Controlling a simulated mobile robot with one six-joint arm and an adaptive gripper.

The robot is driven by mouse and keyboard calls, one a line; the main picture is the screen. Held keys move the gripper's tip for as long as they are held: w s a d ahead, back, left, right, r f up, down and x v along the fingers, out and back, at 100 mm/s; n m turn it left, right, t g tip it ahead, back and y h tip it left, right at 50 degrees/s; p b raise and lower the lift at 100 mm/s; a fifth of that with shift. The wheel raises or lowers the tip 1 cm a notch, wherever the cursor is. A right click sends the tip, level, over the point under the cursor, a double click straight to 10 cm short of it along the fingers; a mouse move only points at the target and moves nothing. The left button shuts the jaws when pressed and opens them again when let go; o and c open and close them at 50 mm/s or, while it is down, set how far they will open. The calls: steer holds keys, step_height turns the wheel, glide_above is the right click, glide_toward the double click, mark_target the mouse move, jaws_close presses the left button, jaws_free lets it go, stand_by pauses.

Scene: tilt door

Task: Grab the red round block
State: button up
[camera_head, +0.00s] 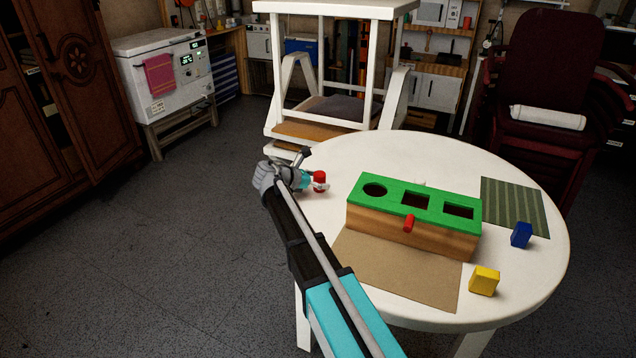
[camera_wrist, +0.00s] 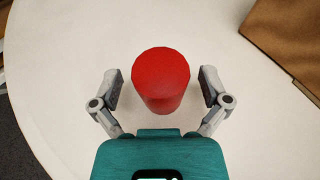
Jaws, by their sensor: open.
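The red round block (camera_wrist: 161,84) is a short red cylinder standing on the white table. In the wrist view it lies between the two fingers of my gripper (camera_wrist: 160,88), with a gap on each side. The fingers are open and hold nothing. In the head view the red block (camera_head: 320,178) stands near the table's left edge, and my gripper (camera_head: 307,172) is right beside it, partly in front of it.
A wooden box with a green lid (camera_head: 429,202) and round and square holes stands mid-table on a brown mat (camera_head: 390,268). A yellow block (camera_head: 484,281), a blue block (camera_head: 521,235) and a striped green mat (camera_head: 514,205) lie to the right. The round white table (camera_head: 390,150) has bare room behind the box.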

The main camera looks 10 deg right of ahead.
mark_target(323, 172)
steer(key=c, duration=1.3)
steer(key=shift+o, duration=0.2)
steer(key=shift+r, duration=0.15)
step_height(323, 172, up, 3)
steer(key=p, duration=0.3)
steer(key=s+d+r+p, duration=0.5)
steer(key=s+r+p, duration=0.4)
steer(key=s, duration=0.4)
steer(key=shift+r+p, duration=0.35)
steer(key=shift+p, duration=0.2)
